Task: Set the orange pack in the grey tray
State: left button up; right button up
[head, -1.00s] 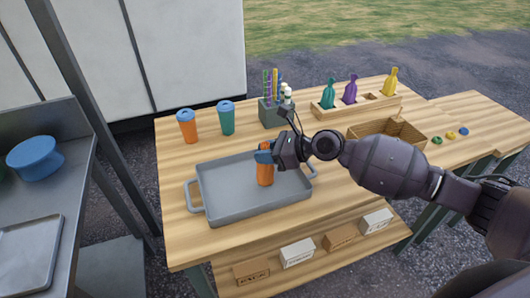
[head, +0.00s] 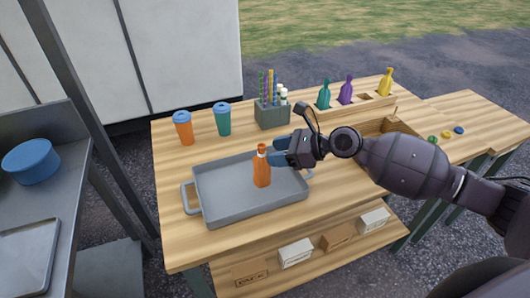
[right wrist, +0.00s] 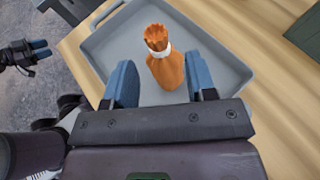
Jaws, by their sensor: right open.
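The orange pack (head: 261,170) stands upright inside the grey tray (head: 225,212), right of the tray's middle. It has a gathered top and a white band, clear in the right wrist view (right wrist: 167,70). My right gripper (head: 277,152) is open and empty beside the pack, on its right in the head view. In the right wrist view the pack stands ahead of the two blue fingers (right wrist: 162,85), apart from them. My left gripper (right wrist: 40,50) shows at the left edge of the right wrist view, away from the tray; its fingers are too small to judge.
Orange (head: 183,128) and teal (head: 222,119) cups stand behind the tray. A dark holder (head: 272,116) with straws and a rack with teal, purple and yellow bags (head: 386,82) are at the back. A wooden basket (head: 372,128) sits behind my right arm. The tray's left part is clear.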

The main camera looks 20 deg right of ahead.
jog(key=v, duration=0.7)
jog(key=shift+s, duration=0.1)
jog(key=s+a+f+n, duration=0.1)
jog(key=s+f+n, duration=0.1)
jog(key=s+a+f+n+g, duration=0.1)
jog(key=s+a+f+n, duration=0.1)
jog(key=s+n, duration=0.1)
jog(key=s+a+f+n, duration=0.1)
jog(key=s+f+n, duration=0.1)
jog(key=n, duration=0.1)
jog(key=shift+s+a+f+g+h, duration=0.25)
jog(key=shift+a+f+g+h, duration=0.05)
jog(key=shift+a+f+h, duration=0.1)
jog(key=s+a+f+n+h, duration=0.25)
jog(key=s+f+n, duration=0.25)
jog(key=s+n, duration=0.25)
jog(key=s+d+f+n+g+h, duration=0.1)
jog(key=s+d+n+h, duration=0.35)
jog(key=s, duration=0.25)
jog(key=s+d+f+n+g+h, duration=0.1)
jog(key=s+d+n+g+h, duration=0.1)
jog(key=s+d+n+h, duration=0.3)
jog(key=w+a+f+t+y, duration=0.1)
jog(key=w+f+t, duration=0.5)
jog(key=f, duration=0.5)
jog(key=t, duration=0.2)
jog(key=shift+n+t, duration=0.3)
jog(key=shift+n, duration=0.1)
